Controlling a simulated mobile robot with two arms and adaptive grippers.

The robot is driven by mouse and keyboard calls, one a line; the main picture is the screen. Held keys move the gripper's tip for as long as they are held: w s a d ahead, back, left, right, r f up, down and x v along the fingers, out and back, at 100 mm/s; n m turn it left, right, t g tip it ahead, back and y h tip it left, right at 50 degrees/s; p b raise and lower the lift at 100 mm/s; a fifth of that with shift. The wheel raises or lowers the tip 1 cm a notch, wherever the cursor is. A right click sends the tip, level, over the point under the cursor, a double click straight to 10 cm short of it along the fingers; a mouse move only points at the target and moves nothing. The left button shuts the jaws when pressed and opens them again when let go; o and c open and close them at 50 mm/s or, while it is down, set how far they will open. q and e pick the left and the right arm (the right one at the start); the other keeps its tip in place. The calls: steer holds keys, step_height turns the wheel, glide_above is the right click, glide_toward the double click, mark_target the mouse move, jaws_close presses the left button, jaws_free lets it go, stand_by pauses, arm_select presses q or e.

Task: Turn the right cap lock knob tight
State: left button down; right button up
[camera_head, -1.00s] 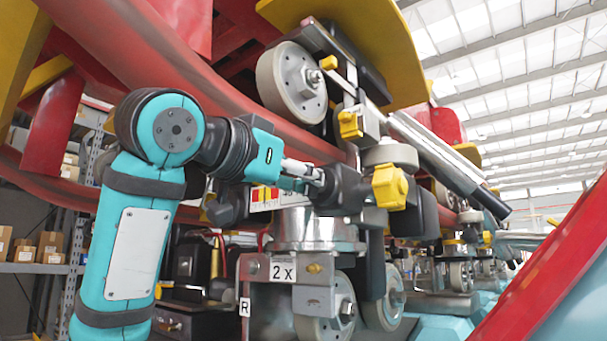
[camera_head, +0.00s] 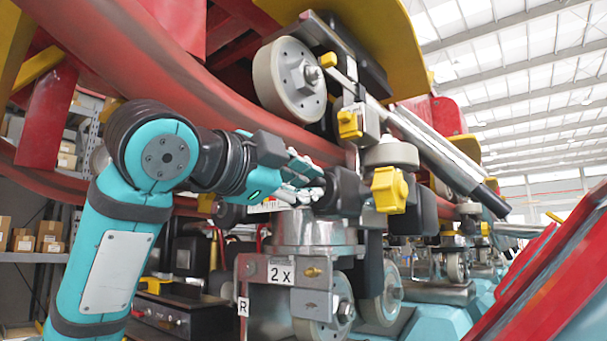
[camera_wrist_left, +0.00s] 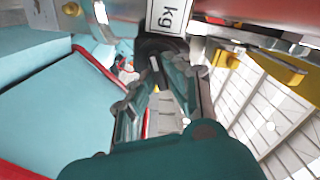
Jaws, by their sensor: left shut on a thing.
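A dark round knob (camera_head: 345,191) sits on the side of the wheel assembly, left of a yellow star-shaped knob (camera_head: 390,189). My left gripper (camera_head: 316,193) comes in from the left, and its fingers are shut on the dark knob. The fingers partly cover the knob. In the left wrist view the gripper (camera_wrist_left: 168,75) reaches to the dark knob (camera_wrist_left: 160,48), just below a white "kg" label (camera_wrist_left: 168,16). I cannot tell from the picture how tight the knob is. My right gripper is not in view.
A large grey wheel (camera_head: 290,82) and a curved red rail (camera_head: 190,85) are above my left arm. A metal bracket with a "2 X" label (camera_head: 281,271) and lower wheels are below the gripper. Shelves with boxes (camera_head: 50,236) stand at the far left.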

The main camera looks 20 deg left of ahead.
arm_select(q)
steer(key=m+p, duration=0.2)
steer(key=m, duration=0.3)
steer(key=shift+f, duration=0.1)
stand_by(0.4)
steer(key=c, duration=1.4)
jaws_free()
steer(key=shift+o, duration=0.2)
steer(key=shift+s, duration=0.15)
steer(key=v, duration=1.1)
steer(key=shift+s, duration=0.35)
steer(key=shift+a, duration=0.1)
